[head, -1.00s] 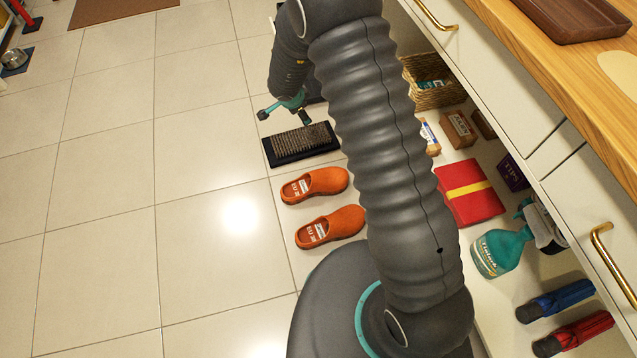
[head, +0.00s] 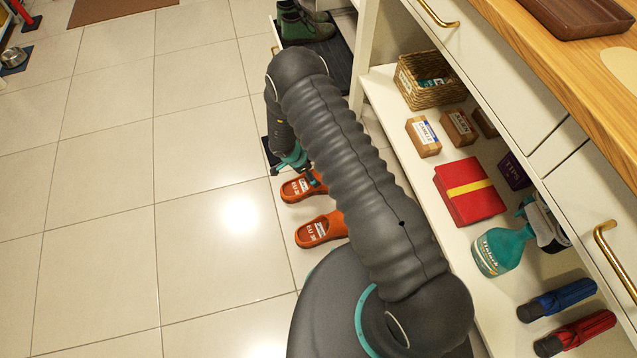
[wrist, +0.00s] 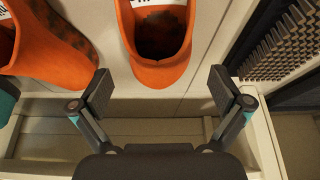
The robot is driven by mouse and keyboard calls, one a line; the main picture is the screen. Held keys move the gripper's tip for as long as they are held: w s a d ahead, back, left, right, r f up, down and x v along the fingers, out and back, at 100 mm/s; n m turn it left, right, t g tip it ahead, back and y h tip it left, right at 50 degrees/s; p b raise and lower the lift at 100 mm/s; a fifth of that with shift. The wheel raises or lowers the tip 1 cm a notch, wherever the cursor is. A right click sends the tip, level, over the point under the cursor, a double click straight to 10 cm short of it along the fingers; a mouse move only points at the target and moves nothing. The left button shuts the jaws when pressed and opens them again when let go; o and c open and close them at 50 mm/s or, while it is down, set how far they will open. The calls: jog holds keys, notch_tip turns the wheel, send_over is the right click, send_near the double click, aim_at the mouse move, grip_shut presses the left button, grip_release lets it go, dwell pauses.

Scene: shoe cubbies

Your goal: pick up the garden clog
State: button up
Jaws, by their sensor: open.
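Two orange garden clogs stand side by side on the tiled floor. In the head view the farther clog (head: 297,188) is partly hidden by my arm, and the nearer clog (head: 318,231) shows below it. In the wrist view the farther clog (wrist: 160,70) lies upper middle, its rounded end pointing towards the gap between my fingers. The other clog (wrist: 50,50) is at upper left. My gripper (wrist: 160,92) is open and empty, its fingers apart on either side of that gap. In the head view my gripper (head: 300,165) is close above the farther clog.
A dark boot-brush mat (wrist: 285,45) lies right of the clogs in the wrist view. The low shelf (head: 400,150) on the right holds boxes, a basket, a spray bottle and umbrellas. Open tiled floor (head: 110,200) is on the left.

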jog(key=shift+x, duration=3.25)
jog(key=shift+s, duration=0.1)
jog(key=c, duration=1)
jog(key=shift+r, duration=0.5)
jog(key=r, duration=0.3)
jog(key=shift+s+d+r, duration=0.1)
jog(key=shift+d+r, duration=0.15)
jog(key=shift+r, duration=0.1)
jog(key=s+d+r, duration=0.2)
jog(key=d, duration=0.1)
jog(key=s+d+r, duration=0.4)
jog(key=s+d, duration=0.1)
jog(key=shift+d+r, duration=0.2)
jog(key=shift+d, duration=0.15)
